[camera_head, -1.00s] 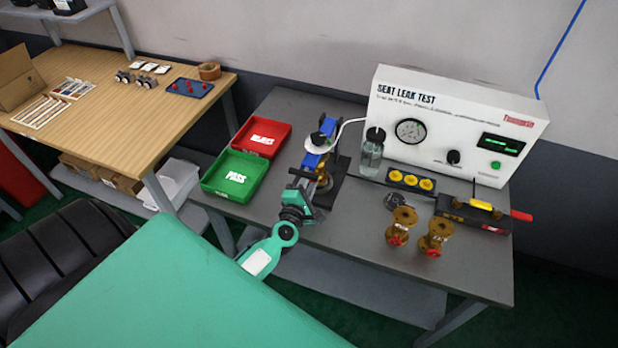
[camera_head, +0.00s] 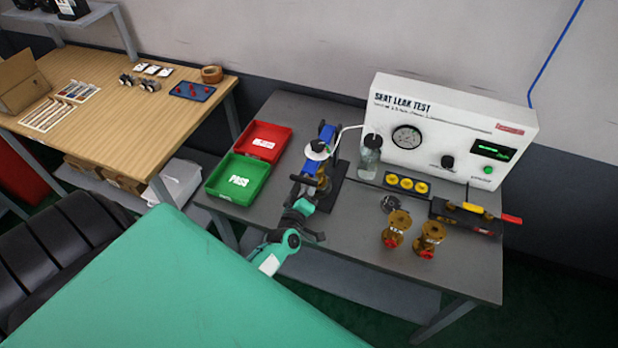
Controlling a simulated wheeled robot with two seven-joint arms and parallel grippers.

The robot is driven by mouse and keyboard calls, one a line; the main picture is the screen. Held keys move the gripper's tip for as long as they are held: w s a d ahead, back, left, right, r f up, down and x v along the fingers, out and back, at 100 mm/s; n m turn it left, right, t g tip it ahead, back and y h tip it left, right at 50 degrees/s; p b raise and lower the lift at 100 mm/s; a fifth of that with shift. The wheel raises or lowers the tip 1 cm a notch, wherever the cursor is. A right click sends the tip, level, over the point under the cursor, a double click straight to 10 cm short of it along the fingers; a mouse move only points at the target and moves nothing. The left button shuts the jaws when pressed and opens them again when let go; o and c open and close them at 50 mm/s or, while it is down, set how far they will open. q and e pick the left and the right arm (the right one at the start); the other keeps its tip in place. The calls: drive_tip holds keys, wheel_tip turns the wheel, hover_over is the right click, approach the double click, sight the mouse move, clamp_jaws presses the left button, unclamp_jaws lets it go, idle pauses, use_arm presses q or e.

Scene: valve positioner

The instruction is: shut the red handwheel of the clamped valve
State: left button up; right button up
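The clamped valve (camera_head: 323,179) is a brass body standing in a blue and black clamp (camera_head: 326,134) on the grey bench. A white disc (camera_head: 317,151) with a white hose sits on top of it. I cannot make out its red handwheel; my gripper and the clamp crowd that side. My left gripper (camera_head: 308,184), on the teal arm, is close against the near side of the clamped valve. Its fingers are too small and dark to tell whether they are open or touching anything. My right gripper is not in view.
Green PASS tray (camera_head: 212,190) and red REJECT tray (camera_head: 282,150) stand left of the clamp. A bottle (camera_head: 369,158) and the white seat leak test box (camera_head: 455,120) stand behind.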

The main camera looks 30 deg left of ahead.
use_arm(q)
drive_tip(key=m+p, duration=0.1)
drive_tip(key=m, duration=0.3)
drive_tip(key=shift+f+m+p, duration=0.1)
drive_tip(key=shift+m+p, duration=0.4)
drive_tip(key=shift+m, duration=1.1)
drive_tip(key=o, duration=1)
drive_tip(key=shift+c, duration=0.2)
drive_tip(key=shift+s, duration=0.15)
drive_tip(key=b+v, duration=0.4)
drive_tip(key=v, duration=0.9)
drive_tip(key=shift+s, duration=0.3)
